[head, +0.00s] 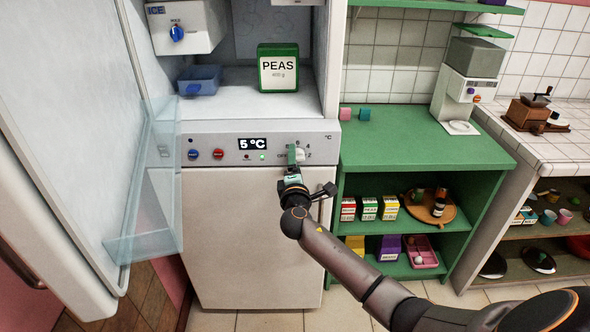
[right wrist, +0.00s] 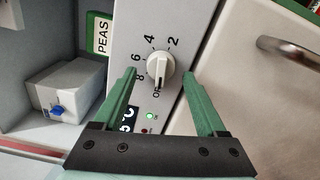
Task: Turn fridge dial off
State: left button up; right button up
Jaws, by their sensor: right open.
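The fridge dial (head: 300,155) is a round white knob on the grey control panel, with numbers and an OFF mark around it. In the right wrist view the dial (right wrist: 158,68) has a raised grip, with a dark mark at the end near OFF; its exact setting is hard to tell. My right gripper (head: 296,158) is at the dial in the head view. In the right wrist view its green fingers (right wrist: 160,74) are open on either side of the knob, with gaps showing. The display (head: 253,143) reads 5 °C and a green light (head: 262,156) is lit. My left gripper is not in view.
The open fridge door (head: 75,130) with a clear bin (head: 150,210) stands at left. A green PEAS box (head: 278,68) and blue tray (head: 198,79) are inside. Blue and red buttons (head: 218,154) share the panel. A green shelf (head: 430,150) stands at right.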

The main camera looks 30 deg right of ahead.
jog(key=v, duration=1.2)
jog(key=shift+a, duration=0.15)
jog(key=shift+s+f, duration=0.1)
jog(key=shift+s, duration=0.05)
jog(key=s+a+f+m+g+y, duration=0.25)
jog(key=s+a+f, duration=0.2)
jog(key=f, duration=0.35)
jog(key=s+a+f+m+g+y, duration=0.1)
jog(key=s+a+f+y, duration=0.3)
jog(key=f, duration=0.5)
jog(key=s+a+f+m+g+y+p, duration=0.1)
jog(key=s+a+f+m+y, duration=0.1)
jog(key=s, duration=0.5)
jog(key=s+a+f+m+g+y, duration=0.1)
jog(key=s+a+f+m+y, duration=0.2)
jog(key=s, duration=0.5)
notch_tip(320, 180, down, 2)
jog(key=a+m, duration=0.1)
jog(key=m, duration=0.2)
jog(key=shift+s+g+p, duration=0.35)
